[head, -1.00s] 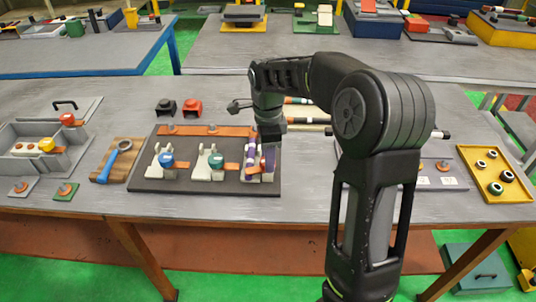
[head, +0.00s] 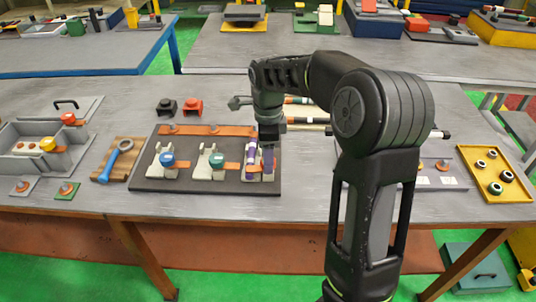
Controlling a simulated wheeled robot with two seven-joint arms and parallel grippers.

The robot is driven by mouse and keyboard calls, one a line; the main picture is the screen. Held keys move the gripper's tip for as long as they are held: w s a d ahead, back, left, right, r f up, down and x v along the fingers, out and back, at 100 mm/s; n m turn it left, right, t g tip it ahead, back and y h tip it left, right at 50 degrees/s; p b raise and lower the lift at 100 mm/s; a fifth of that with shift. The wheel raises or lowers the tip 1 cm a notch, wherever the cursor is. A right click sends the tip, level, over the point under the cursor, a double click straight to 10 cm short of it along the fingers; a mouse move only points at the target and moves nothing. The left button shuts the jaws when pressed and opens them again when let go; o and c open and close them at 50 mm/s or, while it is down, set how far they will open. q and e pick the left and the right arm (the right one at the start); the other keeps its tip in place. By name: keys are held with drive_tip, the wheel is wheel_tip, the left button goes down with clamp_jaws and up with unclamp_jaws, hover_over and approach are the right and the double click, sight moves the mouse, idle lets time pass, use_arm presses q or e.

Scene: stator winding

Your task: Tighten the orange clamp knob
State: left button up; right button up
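A dark board (head: 205,187) on the table carries a row of clamp stations. One station has a blue knob (head: 167,160) and another a teal knob (head: 216,160). My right gripper (head: 268,158) points down over the right-hand station, beside a purple and white part (head: 250,160). No orange clamp knob can be made out clearly there; the gripper covers much of that station. The gripper's fingers are too small and dark to tell open from shut. My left gripper is not in view.
A yellow tray (head: 510,188) is at the right. Black and red blocks sit behind the board.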

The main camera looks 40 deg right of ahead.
wheel_tip(320, 180, up, 8)
drive_tip(key=shift+f+b, duration=0.15)
drive_tip(key=shift+b, duration=0.2)
idle(0.4)
drive_tip(key=shift+s, duration=0.1)
idle(0.4)
